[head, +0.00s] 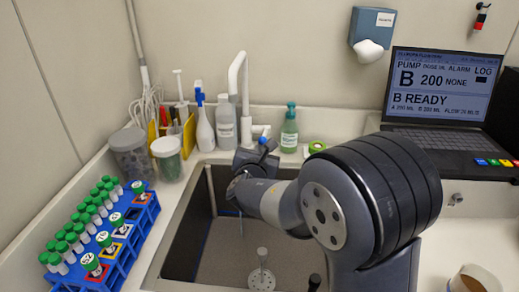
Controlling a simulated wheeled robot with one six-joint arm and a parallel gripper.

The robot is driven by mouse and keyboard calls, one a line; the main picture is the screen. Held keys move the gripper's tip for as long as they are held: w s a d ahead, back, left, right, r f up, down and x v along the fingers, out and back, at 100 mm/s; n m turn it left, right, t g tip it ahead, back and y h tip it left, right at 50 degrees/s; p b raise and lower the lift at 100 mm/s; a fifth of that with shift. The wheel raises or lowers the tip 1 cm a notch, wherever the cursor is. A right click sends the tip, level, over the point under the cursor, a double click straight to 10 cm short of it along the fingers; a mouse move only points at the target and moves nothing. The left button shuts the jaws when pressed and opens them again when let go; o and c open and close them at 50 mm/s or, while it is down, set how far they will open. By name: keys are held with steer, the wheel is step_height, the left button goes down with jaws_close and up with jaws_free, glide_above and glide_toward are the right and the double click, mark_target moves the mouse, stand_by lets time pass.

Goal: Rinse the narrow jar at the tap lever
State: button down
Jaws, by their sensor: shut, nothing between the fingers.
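A white curved tap (238,75) stands at the back rim of the sink. A small blue piece (263,141), perhaps the tap lever, shows near its base just above my gripper. My gripper (240,183) is over the back of the sink, shut and empty; its fingertips are partly hidden by my own wrist, and I cannot tell whether it touches the lever. A narrower jar with a pale lid and green contents (168,160) stands upright on the counter left of the sink, apart from my gripper. A wider grey-lidded jar (130,155) stands beside it.
A blue rack (130,245) of green-capped tubes is at left. Bottles (205,130) and a green pump bottle (289,130) line the back. A laptop (440,90) and cup (478,280) are at right.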

steer(key=shift+w+d+r+g+p, duration=0.1)
steer(key=shift+w+r+g+p, duration=0.05)
steer(key=shift+r+p, duration=0.4)
steer(key=shift+w+r+g+p, duration=0.1)
steer(key=shift+r+g+p, duration=0.05)
steer(key=shift+r+p, duration=0.3)
steer(key=shift+f, duration=0.2)
step_height(320, 180, down, 4)
steer(key=s+b, duration=0.2)
steer(key=b, duration=0.2)
steer(key=s+a+r, duration=0.1)
steer(key=s+r, duration=0.1)
steer(key=s, duration=0.7)
steer(key=shift+s+a+r, duration=0.25)
steer(key=shift+a+r, duration=0.05)
